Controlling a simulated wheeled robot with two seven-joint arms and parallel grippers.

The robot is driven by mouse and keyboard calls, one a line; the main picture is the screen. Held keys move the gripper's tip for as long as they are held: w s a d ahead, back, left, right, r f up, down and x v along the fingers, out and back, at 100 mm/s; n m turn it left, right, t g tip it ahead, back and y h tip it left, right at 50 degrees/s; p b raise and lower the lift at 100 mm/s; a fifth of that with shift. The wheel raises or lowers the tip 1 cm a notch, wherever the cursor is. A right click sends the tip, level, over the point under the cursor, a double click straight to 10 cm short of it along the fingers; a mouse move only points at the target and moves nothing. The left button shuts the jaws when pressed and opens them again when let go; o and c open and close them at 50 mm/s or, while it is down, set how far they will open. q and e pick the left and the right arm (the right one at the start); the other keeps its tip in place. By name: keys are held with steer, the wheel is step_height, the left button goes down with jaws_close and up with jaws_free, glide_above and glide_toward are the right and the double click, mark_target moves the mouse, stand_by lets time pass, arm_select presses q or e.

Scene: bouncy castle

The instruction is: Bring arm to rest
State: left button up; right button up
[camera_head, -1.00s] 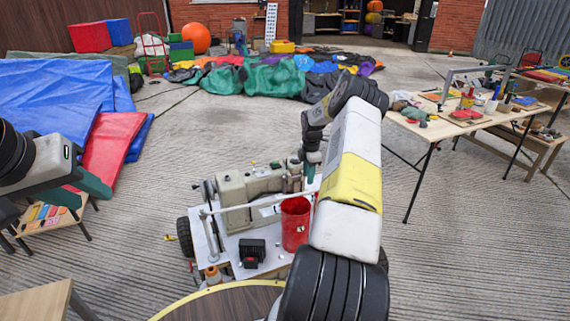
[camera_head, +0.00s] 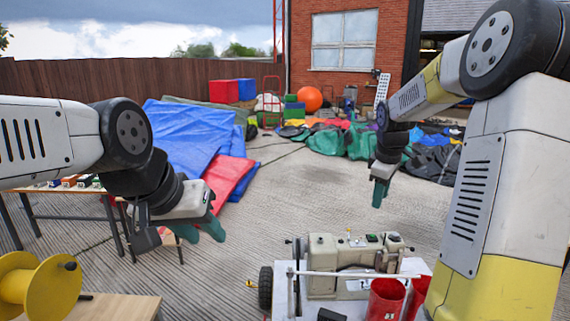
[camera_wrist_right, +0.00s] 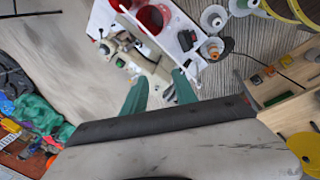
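My left gripper (camera_head: 200,232) hangs at the left of the head view. Its two teal fingers are apart with nothing between them, above the concrete. My right gripper (camera_head: 379,192) hangs fingers down right of centre, beyond the cart with the sewing machine (camera_head: 345,262). In the right wrist view its teal fingers (camera_wrist_right: 160,92) are spread and empty, with the cart below. My right arm is raised and bent at the right edge of the head view. My left arm reaches in from the left edge.
A white cart top (camera_head: 282,298) carries the machine and red containers (camera_head: 386,299). A yellow spool (camera_head: 38,284) and a wooden table (camera_head: 120,307) are at lower left. Blue tarps (camera_head: 190,135) and a red mat (camera_head: 228,174) lie behind my left gripper. Concrete floor between is open.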

steer(key=s+a+r+m+t, duration=0.1)
steer(key=s+a+r+m, duration=0.1)
steer(key=s+a+r, duration=0.3)
steer(key=s+a+r+m, duration=0.2)
steer(key=s, duration=0.5)
steer(key=s+a+m+t+y, duration=0.1)
steer(key=s+a+m, duration=0.1)
steer(key=s, duration=0.5)
steer(key=s+a+m+t+y, duration=0.1)
steer(key=s+a+m+y, duration=0.1)
steer(key=s, duration=0.6)
steer(key=shift+a+f+m, duration=0.15)
steer(key=shift+a+m, duration=0.7)
steer(key=shift+m, duration=0.05)
